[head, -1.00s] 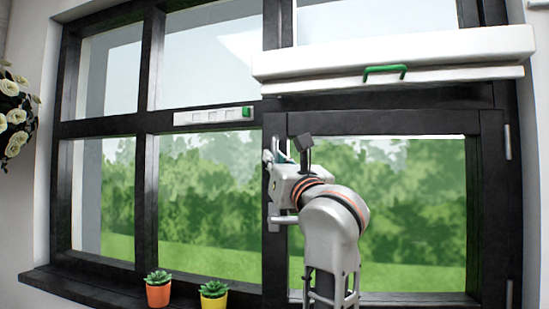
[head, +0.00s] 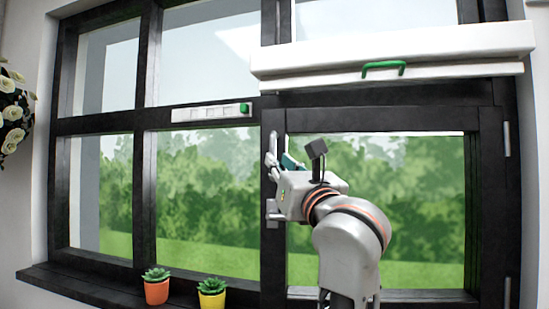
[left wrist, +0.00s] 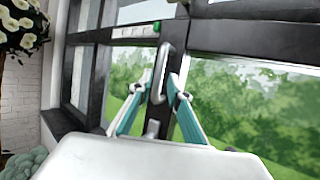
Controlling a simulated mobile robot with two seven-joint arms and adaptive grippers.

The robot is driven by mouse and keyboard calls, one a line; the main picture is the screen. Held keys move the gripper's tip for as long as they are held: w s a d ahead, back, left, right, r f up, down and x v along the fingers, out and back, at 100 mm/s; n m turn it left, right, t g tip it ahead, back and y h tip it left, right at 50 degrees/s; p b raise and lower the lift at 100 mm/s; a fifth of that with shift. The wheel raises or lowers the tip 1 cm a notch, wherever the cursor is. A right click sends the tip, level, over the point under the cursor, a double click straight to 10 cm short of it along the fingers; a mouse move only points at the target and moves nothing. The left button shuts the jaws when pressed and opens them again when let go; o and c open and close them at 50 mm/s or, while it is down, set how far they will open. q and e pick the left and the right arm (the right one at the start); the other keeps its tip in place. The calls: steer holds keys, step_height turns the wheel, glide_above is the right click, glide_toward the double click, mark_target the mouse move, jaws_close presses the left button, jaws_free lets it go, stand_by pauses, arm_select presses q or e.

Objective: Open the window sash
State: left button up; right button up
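The window sash (head: 471,210) is the dark-framed lower right pane, with hinges on its right side. It looks closed in its frame. Its light metal handle (head: 272,147) stands upright on the left stile, and it also shows in the left wrist view (left wrist: 160,72). My left gripper (head: 284,163) is at this handle and partly hides it in the head view. In the left wrist view its teal-padded fingers (left wrist: 159,84) are apart, one on each side of the handle bar. I cannot tell whether they touch it. My right gripper is out of view.
A small metal fitting (head: 274,213) sits below the handle. A white blind box with a green pull (head: 384,68) hangs above the sash. Two potted succulents, orange (head: 157,290) and yellow (head: 212,298), stand on the sill left of the sash. White flowers (head: 11,112) hang far left.

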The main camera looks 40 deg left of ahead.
arm_select(q)
steer(key=v, duration=0.7)
steer(key=shift+s+f, duration=0.1)
